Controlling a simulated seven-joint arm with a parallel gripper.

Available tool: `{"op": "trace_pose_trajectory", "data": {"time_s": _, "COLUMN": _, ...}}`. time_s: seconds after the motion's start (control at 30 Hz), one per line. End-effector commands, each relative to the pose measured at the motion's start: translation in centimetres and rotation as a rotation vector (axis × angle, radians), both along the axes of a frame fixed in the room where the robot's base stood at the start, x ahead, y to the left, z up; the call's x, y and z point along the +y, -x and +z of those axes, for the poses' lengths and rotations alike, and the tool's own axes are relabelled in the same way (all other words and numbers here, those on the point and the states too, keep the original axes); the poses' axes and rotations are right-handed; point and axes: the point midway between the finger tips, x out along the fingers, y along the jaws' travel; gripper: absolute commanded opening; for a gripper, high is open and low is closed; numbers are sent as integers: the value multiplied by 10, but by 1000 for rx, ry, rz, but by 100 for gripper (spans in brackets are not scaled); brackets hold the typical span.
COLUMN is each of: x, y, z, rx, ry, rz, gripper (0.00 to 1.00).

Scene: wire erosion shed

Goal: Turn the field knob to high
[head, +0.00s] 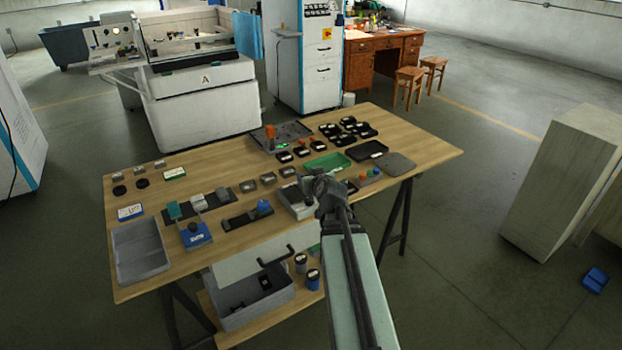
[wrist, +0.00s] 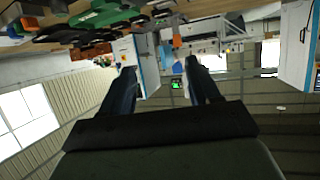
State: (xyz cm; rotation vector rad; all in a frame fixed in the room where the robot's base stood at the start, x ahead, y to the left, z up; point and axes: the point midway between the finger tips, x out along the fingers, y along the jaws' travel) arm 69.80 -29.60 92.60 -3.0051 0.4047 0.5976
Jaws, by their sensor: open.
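My gripper (head: 326,186) hangs over the right half of the wooden table, in front of a small grey-white box (head: 296,203) and hiding part of it. In the wrist view its two dark fingers (wrist: 160,67) stand wide apart with nothing held between them. A dark plate unit (head: 293,132) at the table's back carries an orange block and a lit green spot. A lit green display also shows between the fingers in the wrist view (wrist: 177,85). I cannot make out which part is the field knob, or its setting; it may be hidden or too small.
A green tray (head: 328,163), a black tray (head: 366,151) and several small black dishes lie beyond my gripper. A grey bin (head: 140,250) and a blue-topped block (head: 195,236) are at the left. The front left wood is partly bare. A grey crate (head: 253,303) stands on the lower shelf.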

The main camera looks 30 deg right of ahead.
Motion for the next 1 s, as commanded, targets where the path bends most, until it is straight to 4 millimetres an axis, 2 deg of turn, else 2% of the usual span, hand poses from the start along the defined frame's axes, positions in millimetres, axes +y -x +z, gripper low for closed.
{"op": "trace_pose_trajectory", "data": {"time_s": 0.17, "x": -8, "y": 4, "z": 0, "rx": 0, "ry": 0, "rz": -13, "gripper": 61}}
{"op": "trace_pose_trajectory", "data": {"time_s": 0.27, "x": -29, "y": 14, "z": -2, "rx": 2, "ry": -1, "rz": -46, "gripper": 61}}
{"op": "trace_pose_trajectory", "data": {"time_s": 0.5, "x": -109, "y": 61, "z": -19, "rx": 22, "ry": -15, "rz": -176, "gripper": 61}}
{"op": "trace_pose_trajectory", "data": {"time_s": 0.7, "x": -155, "y": 93, "z": -31, "rx": 12, "ry": -66, "rz": -259, "gripper": 61}}
{"op": "trace_pose_trajectory", "data": {"time_s": 0.87, "x": -176, "y": 113, "z": -44, "rx": 4, "ry": -160, "rz": -291, "gripper": 61}}
{"op": "trace_pose_trajectory", "data": {"time_s": 1.0, "x": -179, "y": 124, "z": -58, "rx": 19, "ry": -254, "rz": -254, "gripper": 61}}
